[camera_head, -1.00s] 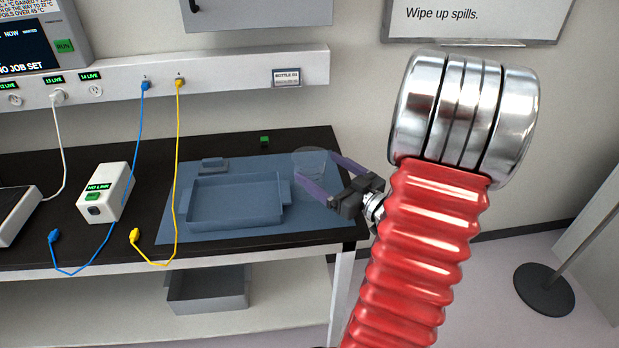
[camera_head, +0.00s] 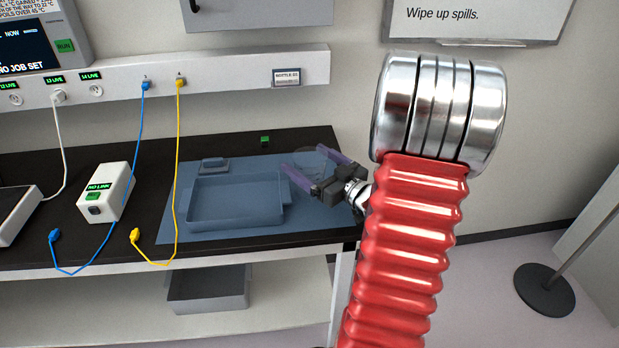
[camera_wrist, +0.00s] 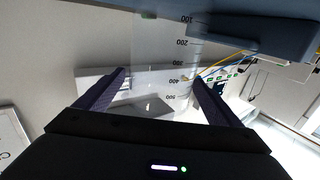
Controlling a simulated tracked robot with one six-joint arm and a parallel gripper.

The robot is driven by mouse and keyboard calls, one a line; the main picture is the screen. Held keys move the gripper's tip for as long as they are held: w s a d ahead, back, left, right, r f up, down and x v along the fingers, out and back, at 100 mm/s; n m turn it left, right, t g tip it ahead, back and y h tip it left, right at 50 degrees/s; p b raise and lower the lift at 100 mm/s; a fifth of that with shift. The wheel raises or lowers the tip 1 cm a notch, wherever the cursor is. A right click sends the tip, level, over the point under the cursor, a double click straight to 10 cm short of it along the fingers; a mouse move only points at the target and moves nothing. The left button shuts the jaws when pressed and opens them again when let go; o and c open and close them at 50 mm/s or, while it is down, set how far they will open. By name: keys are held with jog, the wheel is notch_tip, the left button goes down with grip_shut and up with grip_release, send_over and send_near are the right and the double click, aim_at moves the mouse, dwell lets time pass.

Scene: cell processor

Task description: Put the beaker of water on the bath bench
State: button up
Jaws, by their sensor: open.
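The clear glass beaker (camera_head: 311,161) stands near the right end of the black bench, on the blue mat (camera_head: 305,217). It is faint in the head view. In the wrist view the beaker (camera_wrist: 160,55) shows graduations from 100 to 500, upside down, and lies between my two fingers. A water level in it is hard to make out. My gripper (camera_head: 303,159) has its purple fingers spread, one on each side of the beaker. It also shows in the wrist view (camera_wrist: 158,85). Whether either finger touches the glass I cannot tell.
A blue-grey tray (camera_head: 235,217) sits just left of the beaker, with a small holder (camera_head: 214,164) behind it. A green block (camera_head: 264,140) lies at the back. A white box (camera_head: 107,192) and hanging blue (camera_head: 141,120) and yellow (camera_head: 178,130) cables are further left.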

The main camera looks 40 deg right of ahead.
jog(key=shift+c, duration=0.2)
jog(key=c, duration=1.6)
jog(key=shift+r, duration=0.1)
jog(key=shift+r, duration=4.95)
